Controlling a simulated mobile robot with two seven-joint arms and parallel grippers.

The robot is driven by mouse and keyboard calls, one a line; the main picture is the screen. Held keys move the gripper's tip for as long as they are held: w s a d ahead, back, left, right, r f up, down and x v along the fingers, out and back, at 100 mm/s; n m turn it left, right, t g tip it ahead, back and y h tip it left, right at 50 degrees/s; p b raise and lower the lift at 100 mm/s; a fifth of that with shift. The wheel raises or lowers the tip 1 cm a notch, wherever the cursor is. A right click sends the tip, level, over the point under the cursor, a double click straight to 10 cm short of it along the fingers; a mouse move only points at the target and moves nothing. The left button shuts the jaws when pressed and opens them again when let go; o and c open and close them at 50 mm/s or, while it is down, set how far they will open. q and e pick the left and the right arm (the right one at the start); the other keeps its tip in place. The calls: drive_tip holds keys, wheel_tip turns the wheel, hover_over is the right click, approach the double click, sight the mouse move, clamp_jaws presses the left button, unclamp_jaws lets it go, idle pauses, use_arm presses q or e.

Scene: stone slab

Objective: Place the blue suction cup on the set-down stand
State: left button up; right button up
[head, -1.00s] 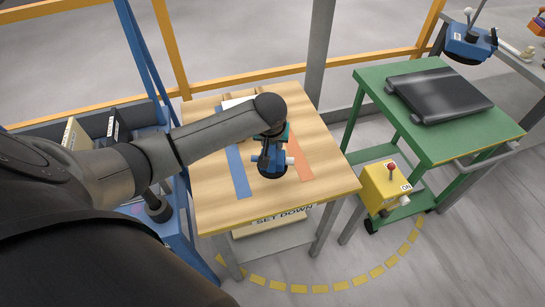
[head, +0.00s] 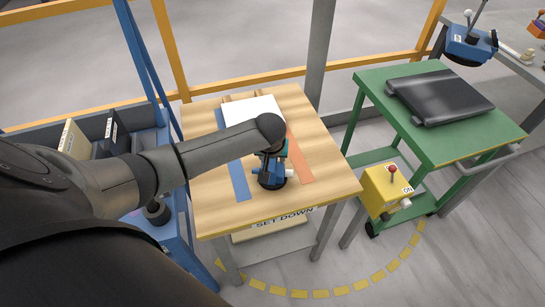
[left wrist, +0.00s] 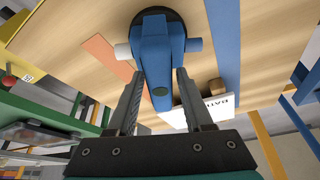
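The blue suction cup (head: 270,177) is over the set-down stand (head: 325,185), a wooden-topped table, between its blue and orange strips. Its black disc is close to the top; I cannot tell whether it touches. My left gripper (head: 273,160) is above it, partly hidden by my arm. In the left wrist view, the fingers of the left gripper (left wrist: 160,78) flank the blue body of the cup (left wrist: 152,45) and appear to press its sides. My right gripper is not in view.
A white sheet (head: 252,109) lies at the back of the stand. A blue bin (head: 50,128) is left. Another blue device (head: 468,44) is at far right.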

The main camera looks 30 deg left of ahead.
use_arm(q)
drive_tip(key=shift+o, duration=0.6)
drive_tip(key=shift+r, duration=0.25)
drive_tip(key=p+v, duration=0.3)
drive_tip(key=v, duration=0.8)
drive_tip(key=shift+s+r, duration=0.2)
drive_tip(key=shift+r, duration=0.15)
drive_tip(key=shift+d, duration=0.1)
